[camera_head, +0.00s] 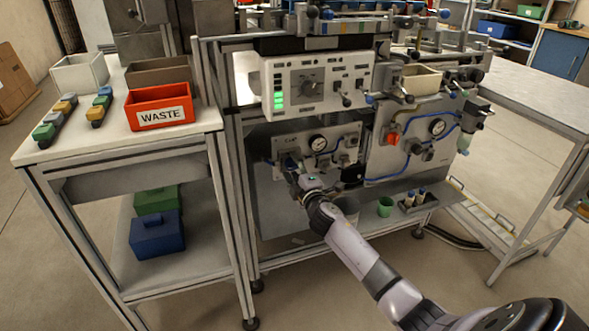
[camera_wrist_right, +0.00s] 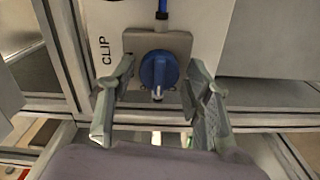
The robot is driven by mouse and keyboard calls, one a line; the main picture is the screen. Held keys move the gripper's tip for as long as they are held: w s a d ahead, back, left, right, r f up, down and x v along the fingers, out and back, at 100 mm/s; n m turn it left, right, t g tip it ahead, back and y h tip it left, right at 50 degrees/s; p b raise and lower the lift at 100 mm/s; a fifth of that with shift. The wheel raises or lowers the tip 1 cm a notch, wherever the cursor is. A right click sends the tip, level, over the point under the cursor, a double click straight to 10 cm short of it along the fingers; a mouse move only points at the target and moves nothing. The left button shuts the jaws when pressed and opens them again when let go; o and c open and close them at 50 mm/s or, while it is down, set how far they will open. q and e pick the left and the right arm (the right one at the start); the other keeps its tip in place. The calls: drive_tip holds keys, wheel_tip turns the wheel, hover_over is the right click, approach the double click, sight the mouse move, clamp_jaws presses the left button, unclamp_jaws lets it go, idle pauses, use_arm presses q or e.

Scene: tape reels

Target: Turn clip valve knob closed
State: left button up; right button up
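The clip valve knob (camera_wrist_right: 158,68) is a blue round knob on a grey square plate (camera_wrist_right: 181,45), beside the "CLIP" label (camera_wrist_right: 104,50), in the right wrist view. A pale mark on it points down in that picture. My right gripper (camera_wrist_right: 160,80) is open, with one finger on each side of the knob and a gap to each. In the head view my right gripper (camera_head: 294,180) is at the lower left of the light clip panel (camera_head: 291,142), which carries a round gauge (camera_head: 317,143). My left gripper is out of view.
A control box (camera_head: 312,85) with green lights is above the panel. A blue hose (camera_head: 388,171) runs over the right panel. A green cup (camera_head: 385,207) stands on the lower tray. A side table (camera_head: 205,113) with a red waste bin (camera_head: 160,107) is at left.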

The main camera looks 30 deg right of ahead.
drive_tip(key=shift+o, duration=0.6)
drive_tip(key=shift+s, duration=0.1)
drive_tip(key=v, duration=1.2)
